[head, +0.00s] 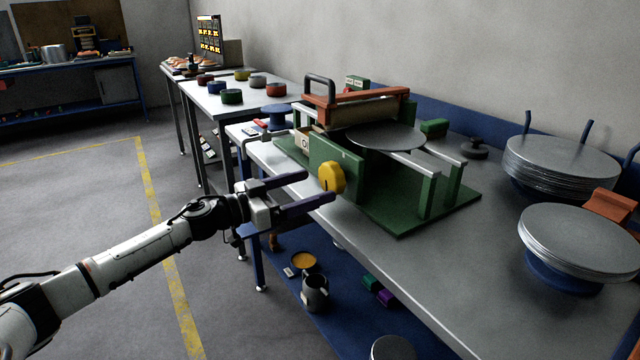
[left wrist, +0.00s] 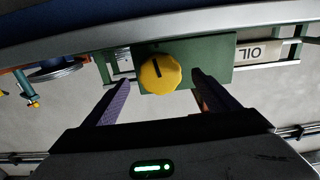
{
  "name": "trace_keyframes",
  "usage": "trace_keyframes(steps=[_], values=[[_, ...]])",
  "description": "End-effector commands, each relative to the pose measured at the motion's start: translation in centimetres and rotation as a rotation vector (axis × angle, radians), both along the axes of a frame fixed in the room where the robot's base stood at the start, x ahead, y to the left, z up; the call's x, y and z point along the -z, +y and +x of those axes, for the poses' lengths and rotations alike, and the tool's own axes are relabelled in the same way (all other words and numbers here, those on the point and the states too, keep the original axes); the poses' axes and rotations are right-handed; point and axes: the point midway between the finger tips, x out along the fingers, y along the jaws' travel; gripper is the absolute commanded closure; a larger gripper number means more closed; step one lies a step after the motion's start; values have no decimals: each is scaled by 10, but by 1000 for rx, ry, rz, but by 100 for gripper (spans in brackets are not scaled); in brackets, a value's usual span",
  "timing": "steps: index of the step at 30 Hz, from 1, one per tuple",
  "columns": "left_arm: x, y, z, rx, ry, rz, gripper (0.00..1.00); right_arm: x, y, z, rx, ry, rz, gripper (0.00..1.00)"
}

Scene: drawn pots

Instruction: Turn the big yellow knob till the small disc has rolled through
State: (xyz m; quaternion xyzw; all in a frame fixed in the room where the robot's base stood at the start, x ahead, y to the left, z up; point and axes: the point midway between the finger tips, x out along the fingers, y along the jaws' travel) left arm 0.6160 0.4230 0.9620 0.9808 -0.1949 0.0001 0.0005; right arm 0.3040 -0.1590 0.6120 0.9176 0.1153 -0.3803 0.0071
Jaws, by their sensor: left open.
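The big yellow knob (head: 332,178) sits on the green side plate (head: 350,172) of a small rolling machine. In the left wrist view the knob (left wrist: 160,74) shows a dark mark near upright. My left gripper (head: 319,187) is open, its purple fingers pointing at the knob. In the left wrist view the fingertips stand on either side of the knob, with gaps to both; I cannot tell how deep they reach. A grey disc (head: 387,136) lies flat on the machine's rails, partly under or against the orange-topped roller housing (head: 356,102). My right gripper is out of view.
The machine stands on a green base (head: 405,222) on a grey bench (head: 430,270). Stacks of grey discs (head: 562,158) on blue stands are at the right. Several coloured pots (head: 232,97) stand on the further table. A lower shelf holds cans (head: 315,290).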

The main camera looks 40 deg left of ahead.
Motion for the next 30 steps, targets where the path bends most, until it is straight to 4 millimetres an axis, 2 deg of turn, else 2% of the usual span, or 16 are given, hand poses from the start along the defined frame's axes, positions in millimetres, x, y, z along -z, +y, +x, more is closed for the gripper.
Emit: trace_keyframes(steps=[3, 9, 20, 27, 30], values=[[-2, -5, 14, -1, -4, -2, 20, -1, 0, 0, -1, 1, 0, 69], [-1, -11, 27, 0, -1, 0, 20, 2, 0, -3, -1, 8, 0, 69], [0, -13, 30, 0, 1, 1, 20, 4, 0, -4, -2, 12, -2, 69], [0, -13, 30, 0, 1, 1, 60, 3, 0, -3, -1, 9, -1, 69], [0, -13, 30, 0, 0, 2, 61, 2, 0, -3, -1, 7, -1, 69]])
